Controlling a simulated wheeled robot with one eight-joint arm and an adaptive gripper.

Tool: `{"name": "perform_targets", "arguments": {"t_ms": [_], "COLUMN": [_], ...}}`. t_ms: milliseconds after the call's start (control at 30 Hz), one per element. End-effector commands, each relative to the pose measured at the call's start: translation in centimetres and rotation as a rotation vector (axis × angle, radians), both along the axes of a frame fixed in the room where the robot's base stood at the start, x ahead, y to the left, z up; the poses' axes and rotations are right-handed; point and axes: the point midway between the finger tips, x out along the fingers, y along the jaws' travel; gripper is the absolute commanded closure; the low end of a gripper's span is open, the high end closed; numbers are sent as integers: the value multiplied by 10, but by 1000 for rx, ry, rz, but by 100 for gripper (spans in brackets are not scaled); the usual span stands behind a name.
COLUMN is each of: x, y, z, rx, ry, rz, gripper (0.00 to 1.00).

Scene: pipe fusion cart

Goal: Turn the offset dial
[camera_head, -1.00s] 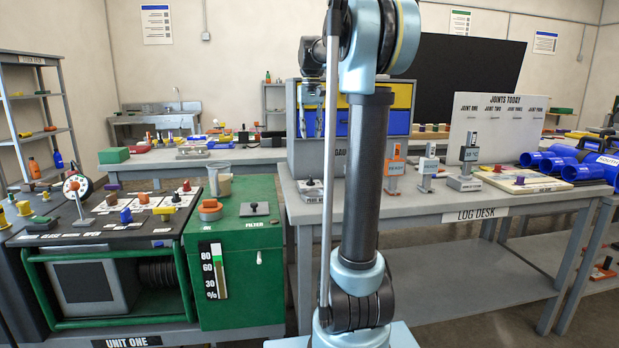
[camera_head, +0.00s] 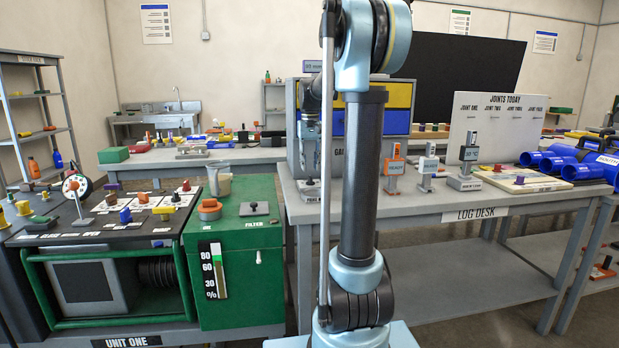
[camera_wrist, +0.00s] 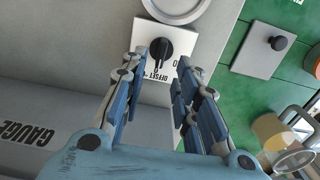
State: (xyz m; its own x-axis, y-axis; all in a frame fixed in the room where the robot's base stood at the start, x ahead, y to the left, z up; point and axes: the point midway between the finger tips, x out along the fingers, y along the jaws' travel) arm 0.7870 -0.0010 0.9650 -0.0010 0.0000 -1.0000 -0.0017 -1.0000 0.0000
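The offset dial (camera_wrist: 159,48) is a black round knob with a pale pointer mark, on a white plate lettered OFFSET in the wrist view. My gripper (camera_wrist: 158,68) is open, with its two blue-grey fingers apart on either side of the dial's plate and nothing held. The knob lies between and beyond the fingertips, and I see no contact. In the head view my gripper (camera_head: 309,172) points down in front of the gauge cabinet, partly hidden by my arm, above a small base with a dark knob. Fine details there are too small to tell.
The gauge cabinet (camera_head: 293,135) stands close behind my gripper. A round grey disc (camera_wrist: 175,8) lies just past the dial. The green unit (camera_head: 235,235) stands to the left, with a filter knob and a clear jug (camera_head: 219,180) on top. Upright gauges (camera_head: 394,168) stand right on the desk.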

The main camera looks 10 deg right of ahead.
Motion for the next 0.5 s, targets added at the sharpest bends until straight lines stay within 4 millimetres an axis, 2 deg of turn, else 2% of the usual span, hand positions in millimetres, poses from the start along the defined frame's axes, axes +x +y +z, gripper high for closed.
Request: {"name": "perform_targets", "arguments": {"t_ms": [200,500], "x": [0,0], "y": [0,0], "z": [-31,-47], "rx": [0,0], "ry": [0,0], "rz": [0,0], "gripper": [72,72]}}
